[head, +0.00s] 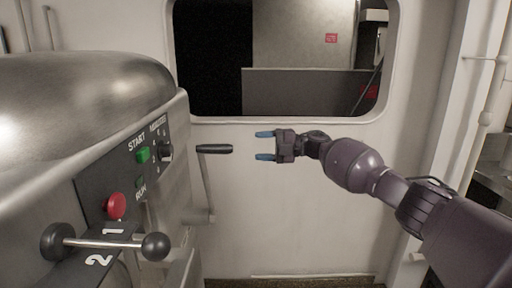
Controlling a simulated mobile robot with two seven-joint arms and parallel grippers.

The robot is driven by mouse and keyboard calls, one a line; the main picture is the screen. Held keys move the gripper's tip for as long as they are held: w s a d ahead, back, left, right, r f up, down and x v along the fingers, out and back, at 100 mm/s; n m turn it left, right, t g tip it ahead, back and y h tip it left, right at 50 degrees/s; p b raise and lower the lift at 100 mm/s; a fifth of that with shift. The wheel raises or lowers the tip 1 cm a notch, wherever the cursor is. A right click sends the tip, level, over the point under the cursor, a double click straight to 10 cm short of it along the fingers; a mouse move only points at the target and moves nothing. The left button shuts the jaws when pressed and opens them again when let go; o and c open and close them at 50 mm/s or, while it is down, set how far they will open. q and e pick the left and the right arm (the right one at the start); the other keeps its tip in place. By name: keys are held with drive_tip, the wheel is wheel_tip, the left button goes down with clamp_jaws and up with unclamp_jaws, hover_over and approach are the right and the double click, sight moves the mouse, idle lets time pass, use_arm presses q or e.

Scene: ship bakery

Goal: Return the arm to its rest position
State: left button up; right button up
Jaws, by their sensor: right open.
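My right gripper (264,145) shows in the middle of the head view, its arm coming in from the lower right. Its two blue fingertips are apart, point left, and hold nothing. It is in the air in front of the white wall, to the right of a dark-handled lever (214,149), with a visible gap between them in the picture. My left gripper is not in the view.
A steel machine (80,95) fills the left side. Its panel has a green start button (143,154), a red button (116,205) and a ball-ended lever (154,246). A window opening (310,90) is in the wall behind. Steel shelving (490,165) stands at the far right.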

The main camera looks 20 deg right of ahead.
idle(0.4)
drive_tip(key=s+a+f+m+t+h, duration=0.1)
drive_tip(key=s+a+f+m+t, duration=0.3)
drive_tip(key=f, duration=0.5)
drive_tip(key=s+a+f+m+t+h, duration=0.1)
drive_tip(key=s+a+f+m+h, duration=0.1)
drive_tip(key=s+f+m, duration=0.55)
drive_tip(key=s+a+f+m+t+h, duration=0.1)
drive_tip(key=s+a+f+m+t, duration=0.15)
drive_tip(key=f, duration=0.85)
drive_tip(key=s+d+f+m+g+h, duration=0.1)
drive_tip(key=s+f+m+h, duration=0.3)
drive_tip(key=s, duration=0.7)
drive_tip(key=s+d+f+m+g+h, duration=0.1)
drive_tip(key=s+f+m+h, duration=0.3)
drive_tip(key=s, duration=0.6)
drive_tip(key=s+d+f+m+g+h, duration=0.1)
drive_tip(key=s+d+f+m+h, duration=0.1)
drive_tip(key=s+f+m+h, duration=0.2)
drive_tip(key=s+f+m, duration=0.1)
drive_tip(key=s+m, duration=0.2)
drive_tip(key=s, duration=0.4)
drive_tip(key=shift+s+d+f, duration=0.25)
drive_tip(key=shift+s+d, duration=0.05)
drive_tip(key=shift+g, duration=0.25)
drive_tip(key=shift+c, duration=0.4)
drive_tip(key=shift+c, duration=1.1)
drive_tip(key=shift+a, duration=0.1)
